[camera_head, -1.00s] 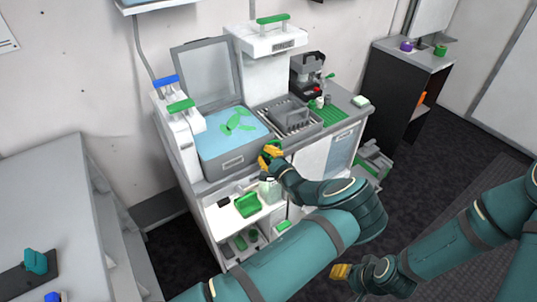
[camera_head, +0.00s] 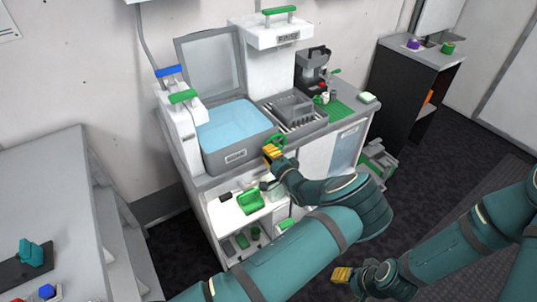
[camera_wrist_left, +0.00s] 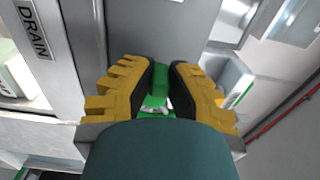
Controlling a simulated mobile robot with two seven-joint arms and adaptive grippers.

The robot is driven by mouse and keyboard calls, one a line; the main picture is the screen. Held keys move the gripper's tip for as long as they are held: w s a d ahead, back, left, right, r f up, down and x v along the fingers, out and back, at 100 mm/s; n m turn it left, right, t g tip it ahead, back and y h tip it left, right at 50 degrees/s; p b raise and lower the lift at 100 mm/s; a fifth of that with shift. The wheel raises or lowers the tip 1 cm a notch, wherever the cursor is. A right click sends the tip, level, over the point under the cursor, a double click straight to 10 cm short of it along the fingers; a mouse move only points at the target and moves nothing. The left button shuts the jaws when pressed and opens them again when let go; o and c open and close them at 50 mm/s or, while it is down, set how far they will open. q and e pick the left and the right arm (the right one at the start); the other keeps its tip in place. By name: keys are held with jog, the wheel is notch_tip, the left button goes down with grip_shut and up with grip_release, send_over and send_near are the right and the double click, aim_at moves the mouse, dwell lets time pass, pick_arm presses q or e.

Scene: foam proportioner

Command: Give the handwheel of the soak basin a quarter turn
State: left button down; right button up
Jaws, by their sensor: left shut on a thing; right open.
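The soak basin (camera_head: 235,130) is a grey tub of blue water with its lid raised. Its green handwheel (camera_head: 277,140) is at the front right corner, partly hidden by my left gripper (camera_head: 272,152). In the left wrist view, a green part of the handwheel (camera_wrist_left: 158,85) sits between the yellow fingers of my left gripper (camera_wrist_left: 160,90), which is shut on it. A DRAIN label (camera_wrist_left: 34,30) is at the upper left there. My right gripper (camera_head: 341,274) is open and empty, low over the floor, away from the counter.
A rack (camera_head: 293,112), a green mat (camera_head: 343,112) and a dark machine (camera_head: 313,70) stand right of the basin. Below is an open shelf with a green tray (camera_head: 250,202). A grey table (camera_head: 75,215) is at the left. Dark floor (camera_head: 420,180) lies open at the right.

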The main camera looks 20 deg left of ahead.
dwell(0.3)
pick_arm(q)
jog(key=c, duration=1.2)
grip_release()
jog(key=shift+a, duration=0.1)
jog(key=v, duration=1.2)
